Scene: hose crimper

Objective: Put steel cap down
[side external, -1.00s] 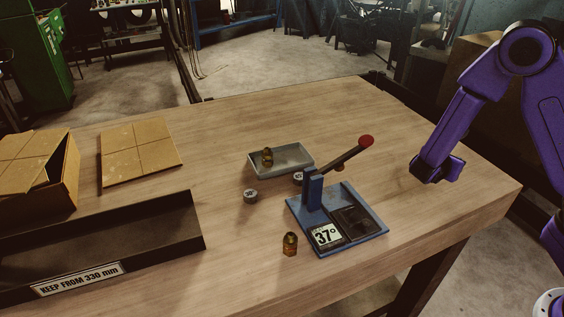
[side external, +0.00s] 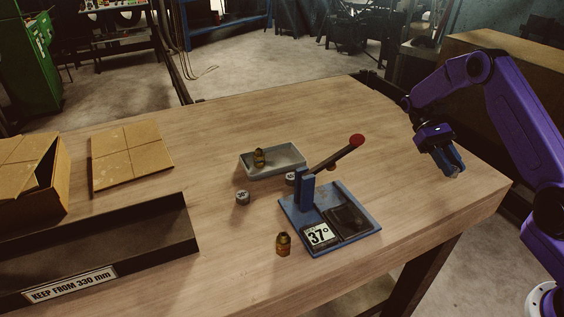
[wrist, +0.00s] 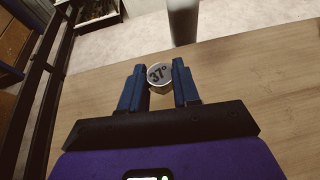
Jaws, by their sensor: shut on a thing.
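A round steel cap marked 37° (wrist: 159,75) is held between the two blue fingers of my gripper (wrist: 158,85) in the wrist view. In the side view my gripper (side external: 455,172) points down near the table's right end, with a sliver of the cap at its tips. I cannot tell whether the cap touches the wood. Another steel cap (side external: 242,198) stands on the table left of the blue crimper (side external: 335,230). One more cap (side external: 291,179) is partly hidden behind the crimper's post.
The crimper has a raised lever with a red knob (side external: 357,140) and a 37° label. A brass fitting (side external: 283,245) stands before it; another is in the grey tray (side external: 290,157). A black open tray (side external: 190,245) and cardboard (side external: 131,158) lie left. The table's right end is clear.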

